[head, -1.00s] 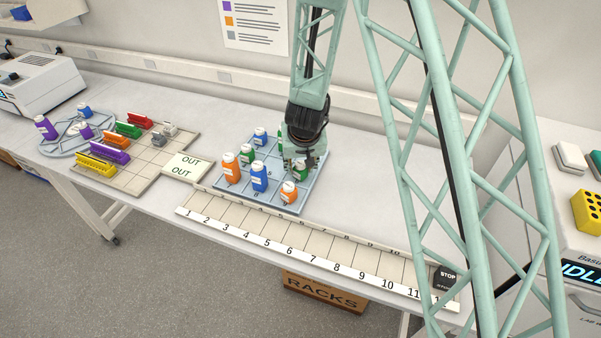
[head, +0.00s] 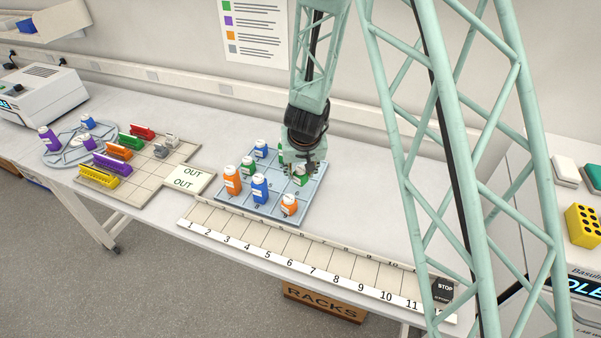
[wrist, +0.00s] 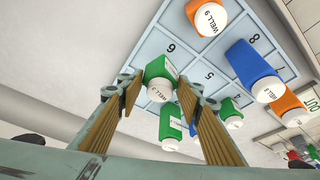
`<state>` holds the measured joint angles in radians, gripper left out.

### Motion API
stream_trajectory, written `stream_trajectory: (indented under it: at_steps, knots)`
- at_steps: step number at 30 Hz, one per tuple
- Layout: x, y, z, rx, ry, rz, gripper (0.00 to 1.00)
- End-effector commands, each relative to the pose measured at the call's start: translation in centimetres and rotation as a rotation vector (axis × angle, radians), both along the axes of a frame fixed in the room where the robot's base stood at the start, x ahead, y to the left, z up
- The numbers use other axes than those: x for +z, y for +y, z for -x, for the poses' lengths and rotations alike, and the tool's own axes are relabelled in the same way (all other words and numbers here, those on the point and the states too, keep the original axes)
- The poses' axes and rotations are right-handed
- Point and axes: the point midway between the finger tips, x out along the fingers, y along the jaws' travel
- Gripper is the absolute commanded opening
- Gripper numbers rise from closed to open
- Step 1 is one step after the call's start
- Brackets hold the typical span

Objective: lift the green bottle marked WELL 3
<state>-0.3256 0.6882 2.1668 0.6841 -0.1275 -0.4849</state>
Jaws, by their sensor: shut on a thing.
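My gripper (wrist: 158,92) is shut on a green bottle (wrist: 162,70) with a white cap. The lettering on the cap starts with WELL; its number is too small to read surely. The bottle stands between the two fingers over the numbered blue tray (wrist: 190,58), by the bare cell 6. In the head view the gripper (head: 301,167) is over the right part of the tray (head: 312,190), with the green bottle (head: 299,180) under it. I cannot tell whether its base is clear of the tray. Another green bottle (wrist: 170,122) is close beyond the fingers.
A green bottle (head: 248,170), an orange bottle (head: 232,184), blue bottles (head: 260,191) and a low orange bottle (head: 289,207) stand on the tray. A numbered rack strip (head: 300,262) runs in front. An OUT mat (head: 190,180) lies to the left.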

Motion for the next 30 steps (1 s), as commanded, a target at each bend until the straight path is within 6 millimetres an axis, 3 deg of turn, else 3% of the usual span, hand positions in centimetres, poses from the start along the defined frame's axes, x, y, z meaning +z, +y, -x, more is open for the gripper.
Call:
stream_trajectory:
  at_steps: [10,30]
  knots:
    - [0.0,-1.0,3.6,0.0,0.001,0.0,0.23]
    - [1.0,-3.8,13.3,-0.001,0.002,0.0,0.23]
